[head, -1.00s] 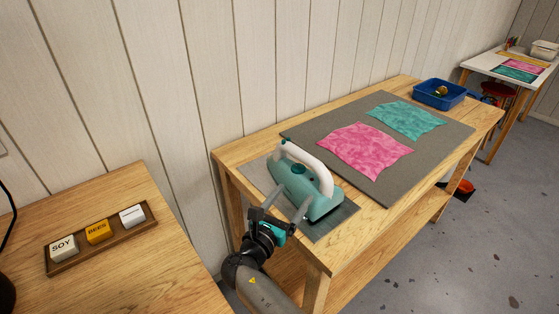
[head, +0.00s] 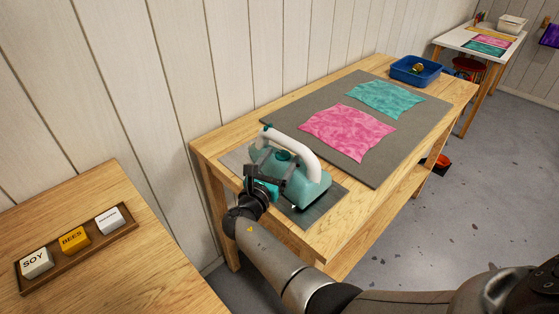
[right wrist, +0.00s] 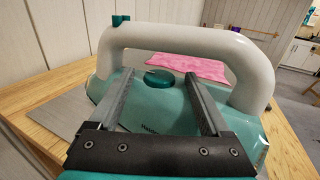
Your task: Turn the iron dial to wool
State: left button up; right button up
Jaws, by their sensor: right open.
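The teal iron (head: 312,192) with a white arched handle (head: 294,141) sits on a grey plate at the near end of the wooden bench. Its round teal dial (head: 284,155) is on top under the handle, and it also shows in the right wrist view (right wrist: 159,79). My right gripper (head: 269,166) is open at the iron's near side. In the right wrist view its two fingers (right wrist: 159,84) reach over the iron's body, one on each side of the dial's line, with the dial apart from both. Dial markings cannot be read. My left gripper is out of view.
A grey mat (head: 378,166) on the bench holds a pink cloth (head: 347,132) and a teal cloth (head: 385,99). A blue bin (head: 397,74) stands at the far end. A tray with SOY and BEES blocks (head: 75,237) lies on the left table.

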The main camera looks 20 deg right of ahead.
grip_shut()
dwell(0.7)
